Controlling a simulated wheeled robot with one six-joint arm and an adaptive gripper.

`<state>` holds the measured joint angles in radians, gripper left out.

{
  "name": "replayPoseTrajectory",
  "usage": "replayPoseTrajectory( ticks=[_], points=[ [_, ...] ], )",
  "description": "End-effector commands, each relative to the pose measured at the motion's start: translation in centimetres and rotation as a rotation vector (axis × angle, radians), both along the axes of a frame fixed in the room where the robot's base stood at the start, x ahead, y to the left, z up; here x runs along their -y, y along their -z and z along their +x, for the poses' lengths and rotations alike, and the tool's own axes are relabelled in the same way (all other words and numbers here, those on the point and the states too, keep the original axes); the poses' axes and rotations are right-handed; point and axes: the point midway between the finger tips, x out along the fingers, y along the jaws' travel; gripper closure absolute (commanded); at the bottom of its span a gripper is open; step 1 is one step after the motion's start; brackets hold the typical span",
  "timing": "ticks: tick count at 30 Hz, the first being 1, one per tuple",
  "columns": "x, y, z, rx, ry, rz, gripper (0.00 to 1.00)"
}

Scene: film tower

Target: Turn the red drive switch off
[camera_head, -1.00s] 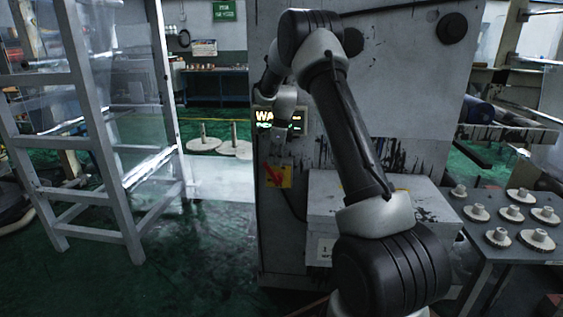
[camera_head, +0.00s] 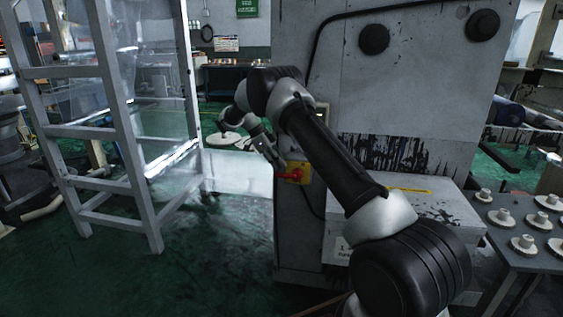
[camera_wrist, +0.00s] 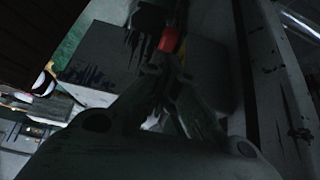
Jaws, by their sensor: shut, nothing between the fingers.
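The red drive switch (camera_head: 291,176) is a red handle on a yellow plate (camera_head: 305,171), on the front face of the grey machine. In the head view its handle lies nearly level, pointing left. My gripper (camera_head: 282,165) is shut and empty, just above and left of the handle. In the wrist view the red switch (camera_wrist: 169,39) shows just beyond the tips of my gripper (camera_wrist: 164,72). I cannot tell whether the fingers touch the handle. Part of the yellow plate is hidden by the handle.
The grey machine (camera_head: 430,100) fills the middle, with a grey box (camera_head: 415,208) at its front. A table with several white round parts (camera_head: 523,243) stands at the right. A white metal frame (camera_head: 130,140) stands at the left.

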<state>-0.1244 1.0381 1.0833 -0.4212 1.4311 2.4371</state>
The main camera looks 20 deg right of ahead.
Motion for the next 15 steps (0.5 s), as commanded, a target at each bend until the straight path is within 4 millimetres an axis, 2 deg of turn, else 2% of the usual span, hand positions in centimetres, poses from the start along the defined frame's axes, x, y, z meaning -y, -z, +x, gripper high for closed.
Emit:
replayPoseTrajectory(
  ticks=[15],
  points=[
    [-0.49, 0.88, 0.34, 0.001, 0.0, 0.002, 1.0]
  ],
)
